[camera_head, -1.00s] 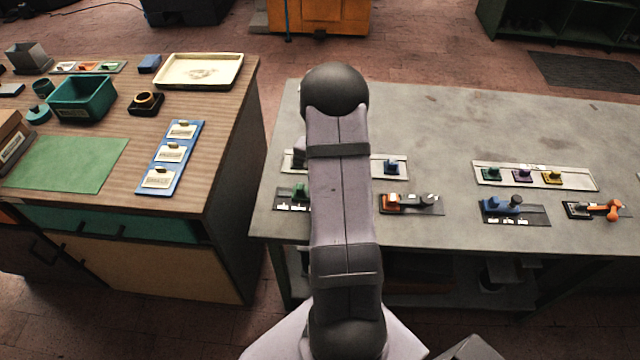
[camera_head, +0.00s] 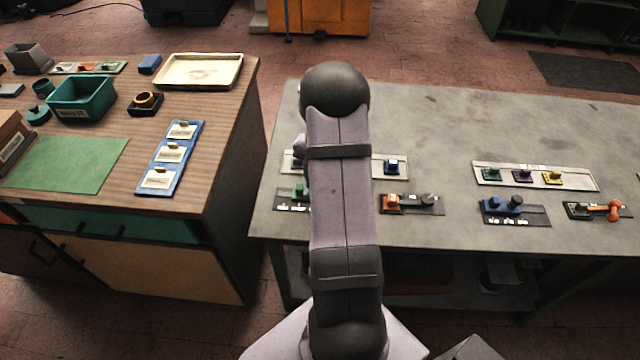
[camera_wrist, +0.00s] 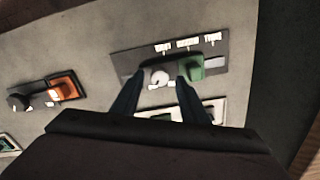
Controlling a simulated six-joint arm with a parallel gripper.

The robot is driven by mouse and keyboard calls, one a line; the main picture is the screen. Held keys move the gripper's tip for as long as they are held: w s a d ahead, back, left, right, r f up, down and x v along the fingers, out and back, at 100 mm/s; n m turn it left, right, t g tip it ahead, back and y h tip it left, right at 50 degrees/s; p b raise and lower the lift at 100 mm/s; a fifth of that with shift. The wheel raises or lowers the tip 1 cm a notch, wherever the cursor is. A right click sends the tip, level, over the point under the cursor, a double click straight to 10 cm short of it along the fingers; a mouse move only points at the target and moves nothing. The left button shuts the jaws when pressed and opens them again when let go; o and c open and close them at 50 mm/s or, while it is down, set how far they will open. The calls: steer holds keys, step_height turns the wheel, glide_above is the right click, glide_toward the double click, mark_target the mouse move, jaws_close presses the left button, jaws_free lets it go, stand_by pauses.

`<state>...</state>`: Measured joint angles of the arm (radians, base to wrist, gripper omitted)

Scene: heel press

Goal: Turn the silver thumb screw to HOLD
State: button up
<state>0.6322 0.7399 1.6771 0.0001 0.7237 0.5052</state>
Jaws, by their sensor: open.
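In the wrist view, a small silver-white knob (camera_wrist: 159,78), which looks like the silver thumb screw, sits on a dark plate (camera_wrist: 128,62) beside a green block (camera_wrist: 192,68). The plate has several white labels along one side; I cannot read them reliably. My gripper (camera_wrist: 160,80) is open. Its two dark fingers appear on either side of the knob in the picture; I cannot tell their height above it or whether they touch it. In the head view my arm hides the gripper and most of this plate; part of the green block (camera_head: 299,190) shows left of the arm.
An orange-and-black fixture (camera_wrist: 62,88) sits nearby, also seen in the head view (camera_head: 411,203). A pale strip (camera_wrist: 210,106) with small parts lies close to the fingers. A blue fixture (camera_head: 515,211) stands further right. The grey table (camera_head: 520,125) is clear behind the fixtures.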

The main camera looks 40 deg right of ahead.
steer(key=shift+r+b, duration=0.8)
steer(key=shift+r, duration=2.55)
steer(key=shift+w+d+n, duration=0.1)
steer(key=shift+w+n, duration=0.05)
steer(key=shift+n, duration=0.45)
steer(key=shift+w+d+f+n, duration=0.1)
steer(key=shift+n, duration=0.3)
steer(key=s+a+f+n, duration=0.1)
steer(key=s+a, duration=0.1)
steer(key=s+a+f+n, duration=0.1)
steer(key=s+f, duration=0.1)
steer(key=s, duration=0.1)
steer(key=s+a+f+g, duration=0.1)
steer(key=s+a+f, duration=0.1)
steer(key=shift+s+a+n+y, duration=0.3)
steer(key=shift+n+y, duration=0.1)
steer(key=s+a+r+n, duration=0.25)
steer(key=s+a, duration=0.25)
steer(key=a, duration=0.3)
steer(key=s+a+r+n, duration=0.1)
steer(key=s+a+n, duration=0.2)
steer(key=s+a, duration=0.35)
steer(key=w+a+r+n+t, duration=0.1)
steer(key=w+a+r+n, duration=0.1)
steer(key=a, duration=0.5)
steer(key=shift+w+r+n+h, duration=0.4)
steer(key=shift+w+r, duration=0.3)
steer(key=shift+w, duration=0.3)
